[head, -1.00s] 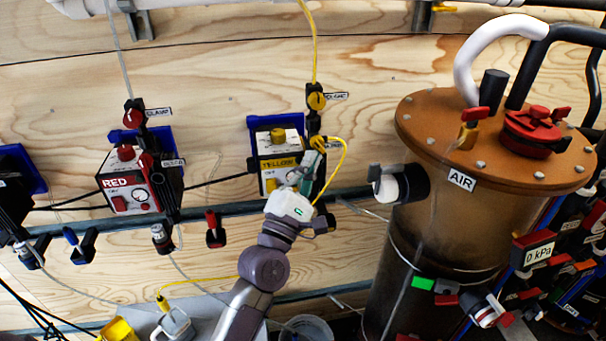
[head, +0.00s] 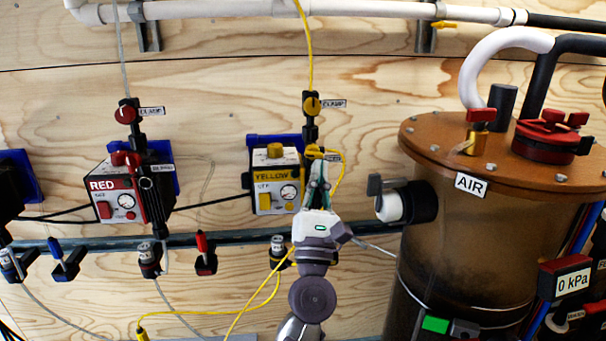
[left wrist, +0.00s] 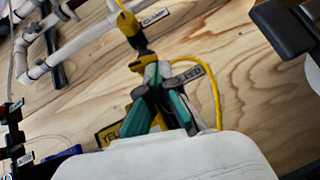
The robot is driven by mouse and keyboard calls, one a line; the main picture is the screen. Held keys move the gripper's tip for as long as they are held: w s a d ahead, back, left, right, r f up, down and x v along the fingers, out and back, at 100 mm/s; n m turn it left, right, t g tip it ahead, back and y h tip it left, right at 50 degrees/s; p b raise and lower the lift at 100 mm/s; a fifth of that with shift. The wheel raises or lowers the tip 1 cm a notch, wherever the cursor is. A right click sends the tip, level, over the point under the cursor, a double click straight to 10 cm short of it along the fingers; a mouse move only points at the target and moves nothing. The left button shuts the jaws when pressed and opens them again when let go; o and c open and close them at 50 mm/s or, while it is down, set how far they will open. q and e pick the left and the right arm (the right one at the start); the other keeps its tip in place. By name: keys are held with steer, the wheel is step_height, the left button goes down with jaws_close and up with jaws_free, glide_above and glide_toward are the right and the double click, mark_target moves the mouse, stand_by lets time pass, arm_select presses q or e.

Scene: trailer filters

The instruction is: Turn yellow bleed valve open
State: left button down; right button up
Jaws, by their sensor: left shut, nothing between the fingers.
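The yellow bleed valve (head: 314,151) sits on the black line to the upper right of the YELLOW box (head: 272,182), below the yellow clamp (head: 312,105). In the left wrist view a yellow part of the valve (left wrist: 137,66) shows just left of my fingertips, with the bleed label (left wrist: 188,75) partly behind a finger. My left gripper (head: 319,166) is shut and empty, pointing up, with its tips right at the valve. Fingers cover part of the valve, and I cannot tell whether they touch it. My right gripper is not in view.
The AIR tank (head: 470,240) stands close on the right, with a black-and-white side fitting (head: 402,203) reaching toward my gripper. A yellow hose (head: 341,180) loops beside the fingers. The RED box (head: 118,190) is on the left.

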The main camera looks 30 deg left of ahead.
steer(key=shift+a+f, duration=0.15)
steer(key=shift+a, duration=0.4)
